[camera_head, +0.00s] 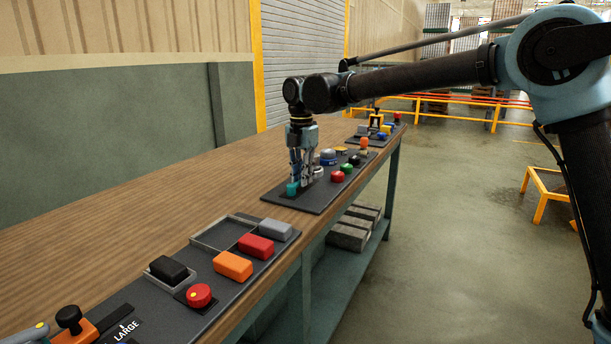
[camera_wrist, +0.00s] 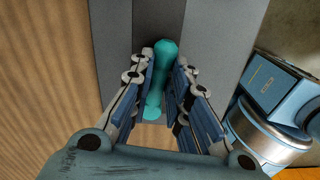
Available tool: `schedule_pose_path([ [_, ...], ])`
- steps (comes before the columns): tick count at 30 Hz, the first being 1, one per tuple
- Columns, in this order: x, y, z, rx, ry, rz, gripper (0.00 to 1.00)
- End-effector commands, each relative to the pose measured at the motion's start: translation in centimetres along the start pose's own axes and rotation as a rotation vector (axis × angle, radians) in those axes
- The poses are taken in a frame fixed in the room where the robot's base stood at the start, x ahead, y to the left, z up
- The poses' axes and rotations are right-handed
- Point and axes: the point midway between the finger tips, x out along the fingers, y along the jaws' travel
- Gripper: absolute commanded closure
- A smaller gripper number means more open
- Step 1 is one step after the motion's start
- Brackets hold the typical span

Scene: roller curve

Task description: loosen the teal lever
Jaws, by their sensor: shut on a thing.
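The teal lever (camera_wrist: 160,80) lies between the two fingers of my gripper (camera_wrist: 164,95) in the wrist view. The fingers are shut on it from both sides, and its rounded end shows past the fingertips. In the head view the teal lever (camera_head: 292,189) shows at the foot of my gripper (camera_head: 302,180), which points down at a dark panel (camera_head: 312,201) on the bench. The lever's base and pivot are partly hidden by the fingers.
On the same panel are a red button (camera_head: 337,177) and a green button (camera_head: 346,168). A nearer panel holds an orange block (camera_head: 233,265), a red block (camera_head: 256,246), a grey block (camera_head: 276,230) and a black block (camera_head: 168,269). The wooden bench (camera_head: 180,217) is clear at the left.

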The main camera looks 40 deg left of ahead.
Motion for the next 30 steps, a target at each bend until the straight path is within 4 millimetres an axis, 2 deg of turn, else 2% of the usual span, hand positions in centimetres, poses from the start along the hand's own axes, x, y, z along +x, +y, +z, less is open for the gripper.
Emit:
schedule_pose_path([
  [2,-0.1,0.0,0.4,0.004,-0.005,0.002,1.0],
  [3,-0.1,0.0,0.4,0.005,-0.005,0.002,0.81],
  [6,-0.1,0.0,0.3,0.004,-0.004,0.002,0.63],
  [15,-0.1,0.0,0.0,0.001,-0.002,0.0,0.63],
  [19,-0.7,0.0,0.0,0.001,-0.001,0.0,0.63],
  [23,-2.4,0.0,0.0,0.001,-0.001,0.0,0.63],
  [30,-7.1,0.1,-0.1,0.0,-0.001,0.0,0.63],
])
